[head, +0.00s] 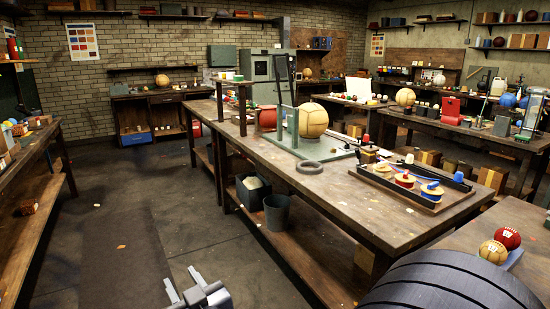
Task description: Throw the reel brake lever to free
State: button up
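My gripper (181,277) shows at the bottom edge, over the floor left of the long workbench. Its two pale fingers stand apart with nothing seen between them. A tray (357,174) with several thread reels (404,180) in yellow, red and blue lies on the near right part of the bench. A small red-tipped upright piece (366,140) stands behind the tray. I cannot tell whether it is the reel brake lever, and no lever position can be read. My gripper is well apart from the tray and reels.
The long workbench (296,180) bears a green-framed stand with a tan ball (313,121) and a dark ring (307,168). A grey bucket (277,214) sits on its lower shelf. A dark ribbed round object (450,285) fills the lower right.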

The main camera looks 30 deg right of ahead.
aim_at(358, 152)
jog(key=i+z, duration=0.4)
jog(key=i+j+z, duration=0.2)
jog(key=z, duration=0.2)
jog(key=i+j+z, duration=0.95)
jog(key=i+z, duration=0.3)
jog(key=i+j+z, duration=0.25)
jog(key=z, duration=0.2)
jog(key=i+j+z, duration=0.25)
jog(key=j+z, duration=0.2)
jog(key=l, duration=0.1)
